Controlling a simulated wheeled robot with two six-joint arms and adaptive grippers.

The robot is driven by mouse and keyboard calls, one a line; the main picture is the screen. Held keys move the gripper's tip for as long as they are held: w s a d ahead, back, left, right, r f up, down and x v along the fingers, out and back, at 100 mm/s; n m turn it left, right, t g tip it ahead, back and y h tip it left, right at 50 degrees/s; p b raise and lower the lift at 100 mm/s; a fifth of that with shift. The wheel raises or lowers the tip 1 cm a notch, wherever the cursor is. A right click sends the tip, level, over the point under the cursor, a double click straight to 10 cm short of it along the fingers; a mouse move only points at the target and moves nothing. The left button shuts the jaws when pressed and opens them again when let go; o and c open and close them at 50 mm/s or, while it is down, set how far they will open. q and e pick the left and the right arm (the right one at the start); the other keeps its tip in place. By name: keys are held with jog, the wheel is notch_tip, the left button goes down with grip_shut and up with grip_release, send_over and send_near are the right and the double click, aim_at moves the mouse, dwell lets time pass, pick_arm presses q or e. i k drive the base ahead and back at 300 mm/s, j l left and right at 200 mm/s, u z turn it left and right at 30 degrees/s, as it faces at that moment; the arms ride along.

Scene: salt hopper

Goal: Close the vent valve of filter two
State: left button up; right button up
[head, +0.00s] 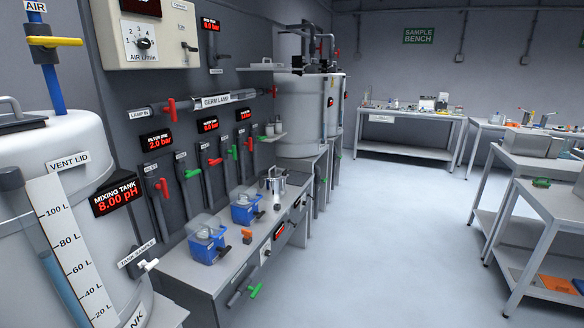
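Neither of my grippers shows in the head view. On the dark wall panel at left centre, several vertical grey pipes carry red and green valve handles. From the left there is a red handle (162,188), a green handle (193,173), a red handle (215,161) and a green handle (232,152), with smaller ones beyond. Red displays hang above: a left one (156,139) reading 2.0 bar, a middle one (208,124) and a right one (243,115). The small labels are too blurred to tell which handle is filter two's vent valve.
A grey bench (190,272) below the panel bears two blue devices and a steel pot (273,181). The mixing tank (85,170) stands close at left. A grey-topped table (560,205) stands at right. The pale floor between is clear.

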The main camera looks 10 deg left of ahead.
aim_at(234, 152)
jog(key=i+l+u, duration=0.1)
jog(key=i+u, duration=0.25)
jog(key=i+l+u, duration=0.35)
jog(key=i, duration=0.2)
jog(key=i+l+u, duration=0.35)
jog(key=i+l, duration=0.2)
jog(key=l, duration=0.15)
jog(key=i+l+u, duration=0.1)
jog(key=l, duration=0.25)
jog(key=i+l, duration=0.25)
jog(key=i+l+u, duration=0.1)
jog(key=l, duration=0.35)
jog(key=i+l+u, duration=0.1)
jog(key=i+l, duration=0.15)
jog(key=l, duration=0.15)
jog(key=i+l, duration=0.15)
jog(key=l, duration=0.2)
jog(key=i+l+u, duration=0.1)
jog(key=l, duration=0.3)
jog(key=i+l, duration=0.15)
jog(key=l, duration=0.25)
